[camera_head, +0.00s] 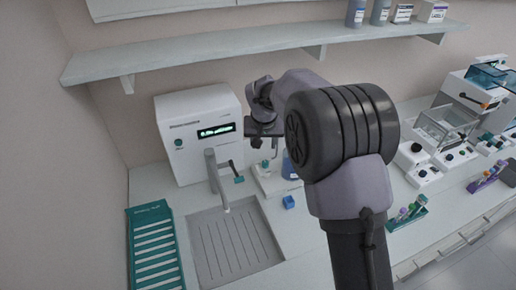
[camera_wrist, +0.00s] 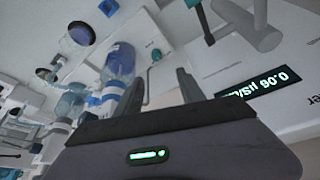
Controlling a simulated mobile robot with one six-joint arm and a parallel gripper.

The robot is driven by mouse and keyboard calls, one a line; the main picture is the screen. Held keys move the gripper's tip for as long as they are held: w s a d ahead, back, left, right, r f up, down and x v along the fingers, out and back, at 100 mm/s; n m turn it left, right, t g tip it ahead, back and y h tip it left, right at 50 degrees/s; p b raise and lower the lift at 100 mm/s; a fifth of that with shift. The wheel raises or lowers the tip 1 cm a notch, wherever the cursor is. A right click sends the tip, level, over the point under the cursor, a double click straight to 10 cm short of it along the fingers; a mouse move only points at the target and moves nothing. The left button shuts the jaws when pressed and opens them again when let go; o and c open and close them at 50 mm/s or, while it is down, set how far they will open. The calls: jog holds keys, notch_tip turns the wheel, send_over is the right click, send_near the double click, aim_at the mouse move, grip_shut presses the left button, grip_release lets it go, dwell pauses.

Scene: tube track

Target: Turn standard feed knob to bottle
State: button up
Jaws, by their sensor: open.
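My gripper (camera_head: 263,135) is open and empty, in front of the right side of the white water unit in the head view. Its two dark fingers show apart in the wrist view (camera_wrist: 160,88). A small teal knob (camera_wrist: 156,55) lies beyond the gap between the fingers, on a white base; the fingers do not appear to touch it. A clear bottle with blue contents (camera_wrist: 119,62) stands beside it, left of the fingers. In the head view the bottle (camera_head: 290,166) is partly hidden by my arm. Any marking on the knob is too small to read.
The white water unit (camera_head: 203,140) has a lit display (camera_wrist: 255,92). A faucet (camera_head: 220,180) with a teal lever stands over a sink (camera_head: 215,245). A blue block (camera_head: 289,202) lies right of the sink. A shelf (camera_head: 240,47) runs above. Instruments crowd the right.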

send_near(265, 162)
jog(key=b+x, duration=0.1)
jog(key=x, duration=0.7)
jog(key=shift+s+d, duration=0.1)
jog(key=shift+d, duration=0.05)
jog(key=shift+f+b, duration=0.3)
jog(key=shift+f, duration=0.05)
grip_shut()
